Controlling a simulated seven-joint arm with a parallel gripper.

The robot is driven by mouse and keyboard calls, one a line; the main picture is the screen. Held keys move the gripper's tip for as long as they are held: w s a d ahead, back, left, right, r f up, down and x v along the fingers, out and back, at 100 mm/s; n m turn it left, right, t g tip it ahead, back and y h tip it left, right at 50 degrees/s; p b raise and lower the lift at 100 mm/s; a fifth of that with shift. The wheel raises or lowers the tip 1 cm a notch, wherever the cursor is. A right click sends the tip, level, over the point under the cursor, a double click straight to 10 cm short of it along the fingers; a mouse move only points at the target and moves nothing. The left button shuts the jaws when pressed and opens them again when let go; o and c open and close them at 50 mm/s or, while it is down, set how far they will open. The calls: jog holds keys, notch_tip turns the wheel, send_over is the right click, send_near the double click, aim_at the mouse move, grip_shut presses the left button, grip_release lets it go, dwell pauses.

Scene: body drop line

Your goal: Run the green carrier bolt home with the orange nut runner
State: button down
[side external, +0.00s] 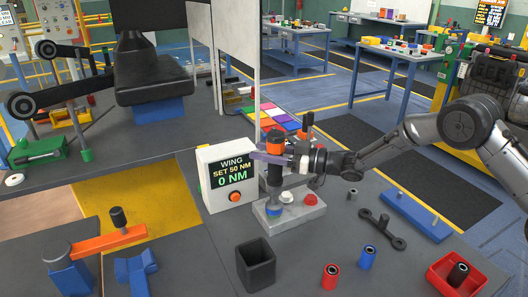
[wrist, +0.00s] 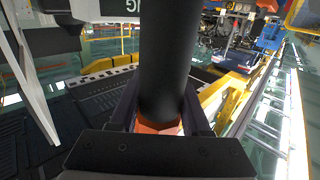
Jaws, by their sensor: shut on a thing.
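The orange nut runner (side external: 275,138) stands upright, with a dark body and an orange band near its top. My gripper (side external: 270,157) comes from the right and is shut around its body. In the wrist view the dark body (wrist: 165,60) fills the space between my fingers, with orange (wrist: 158,127) at its near end. The tool's lower end is at a blue collar (side external: 273,208) on a grey stand (side external: 297,211); I cannot tell if it is seated. A green bracket (side external: 22,154) and a small green cylinder (side external: 87,155) are at the far left; which part is the bolt is unclear.
A white controller box (side external: 226,177) reading "WING SET 50 NM, 0 NM" stands just left of the tool. Another orange-topped tool (side external: 307,121) stands behind. A dark square bin (side external: 256,264), red and blue cylinders and a red tray (side external: 440,275) occupy the front and right.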

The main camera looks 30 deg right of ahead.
jog(key=shift+f, duration=0.7)
dwell(2.6)
